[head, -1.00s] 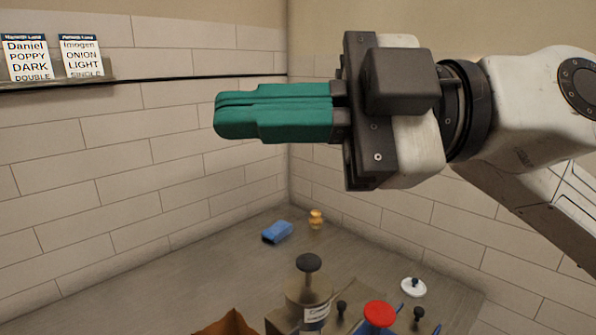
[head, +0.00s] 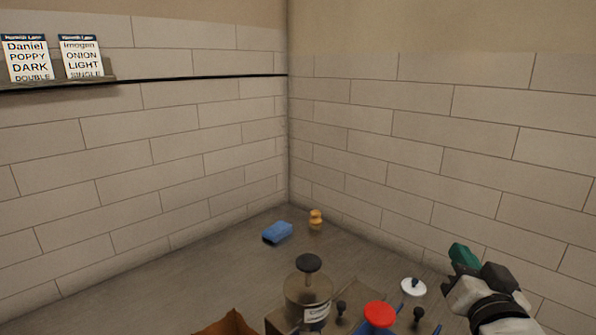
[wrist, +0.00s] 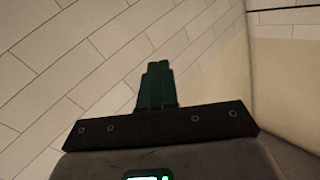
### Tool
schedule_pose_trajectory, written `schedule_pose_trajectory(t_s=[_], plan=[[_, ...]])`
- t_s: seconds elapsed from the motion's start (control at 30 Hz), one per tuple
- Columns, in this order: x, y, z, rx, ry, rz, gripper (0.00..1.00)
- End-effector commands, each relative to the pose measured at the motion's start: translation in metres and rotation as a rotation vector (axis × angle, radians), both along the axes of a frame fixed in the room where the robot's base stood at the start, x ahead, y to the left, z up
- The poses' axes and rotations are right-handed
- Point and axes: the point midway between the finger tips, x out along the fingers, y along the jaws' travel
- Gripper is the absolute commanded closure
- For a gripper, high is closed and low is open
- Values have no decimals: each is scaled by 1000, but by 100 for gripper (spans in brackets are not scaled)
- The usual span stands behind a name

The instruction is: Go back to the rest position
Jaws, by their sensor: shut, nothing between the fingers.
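My gripper (head: 460,258) is at the lower right of the head view, its green fingers pointing up and to the left in front of the right wall. In the wrist view my gripper (wrist: 158,68) shows its green fingers pressed together with nothing between them. Only the tiled wall (wrist: 60,60) shows beyond them. The gripper looks to be apart from the things on the counter.
The grey counter (head: 190,275) holds a blue block (head: 278,232), an orange-yellow object (head: 316,219), a jar with a dark knob (head: 308,290), a red-topped container (head: 380,314) and a white lid (head: 413,287). A brown box (head: 228,324) is at the front. Two order cards (head: 82,57) stand on the left shelf.

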Motion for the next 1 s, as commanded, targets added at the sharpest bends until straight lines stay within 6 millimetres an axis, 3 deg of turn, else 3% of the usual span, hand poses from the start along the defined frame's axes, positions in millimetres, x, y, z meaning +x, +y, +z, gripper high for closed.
schedule_pose_trajectory(t_s=[0.03, 0.2, 0.37, 0.5, 0.63, 0.8, 0.9, 1.0], plan=[[-9, -2, -37, 6, 103, -7, 100], [-55, -6, -146, -4, 441, -5, 100], [-120, -4, -235, -29, 757, 40, 100], [-192, -3, -299, -60, 1031, 109, 100], [-262, -3, -339, -89, 1256, 188, 100], [-326, -5, -363, -114, 1451, 272, 100], [-344, -6, -367, -121, 1504, 299, 100], [-350, -7, -369, -123, 1521, 308, 100]])
